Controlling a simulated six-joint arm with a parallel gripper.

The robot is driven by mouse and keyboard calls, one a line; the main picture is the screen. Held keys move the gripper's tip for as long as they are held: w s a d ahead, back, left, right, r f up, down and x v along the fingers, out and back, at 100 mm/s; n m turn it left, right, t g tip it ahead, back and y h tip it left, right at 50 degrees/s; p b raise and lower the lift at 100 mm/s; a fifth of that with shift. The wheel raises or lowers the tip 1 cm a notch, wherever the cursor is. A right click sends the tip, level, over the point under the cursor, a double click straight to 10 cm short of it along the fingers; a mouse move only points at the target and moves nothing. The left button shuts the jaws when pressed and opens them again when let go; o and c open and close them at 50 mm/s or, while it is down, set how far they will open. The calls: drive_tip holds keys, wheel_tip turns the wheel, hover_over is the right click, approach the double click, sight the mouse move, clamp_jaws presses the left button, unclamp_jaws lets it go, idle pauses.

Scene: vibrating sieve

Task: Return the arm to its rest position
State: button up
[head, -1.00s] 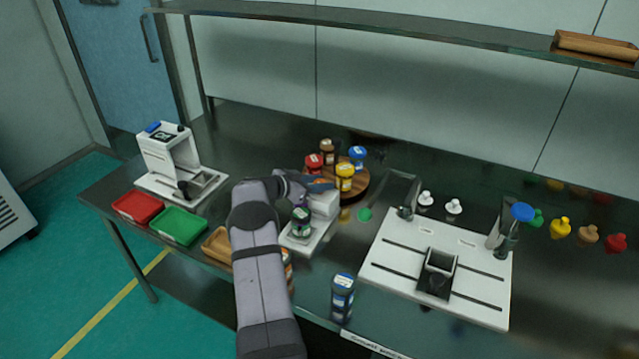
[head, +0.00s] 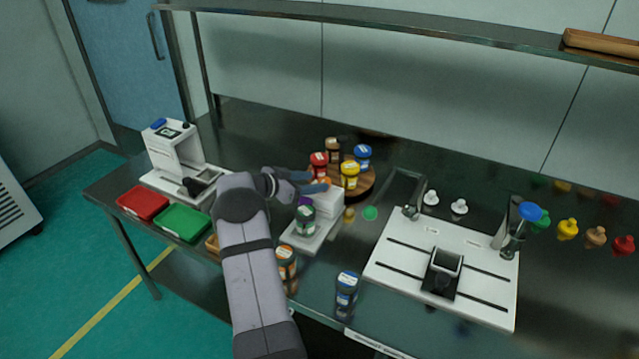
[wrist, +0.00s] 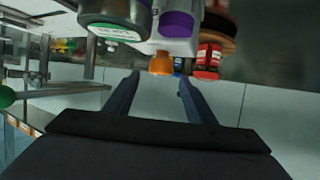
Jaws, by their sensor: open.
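My gripper (head: 314,182) is at the end of my arm over the left-middle of the bench, close to a small white device (head: 316,206) in the head view. In the wrist view, the two dark fingers of my gripper (wrist: 157,84) stand apart with nothing held between them. Beyond the tips, the wrist view shows an orange cap (wrist: 160,64) and a jar with a green-and-white label (wrist: 113,32). The wrist view appears tilted or inverted. My forearm covers part of the bench front and of a wooden tray (head: 212,243).
A round wooden stand (head: 364,184) with several capped jars is just right of my gripper. An orange-lidded jar (head: 286,262) and a blue-lidded jar (head: 346,290) stand near the front edge. A white plate (head: 405,285) lies right; an overhead shelf (head: 400,25) spans the back.

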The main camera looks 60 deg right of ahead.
drive_tip(key=shift+v, duration=0.9)
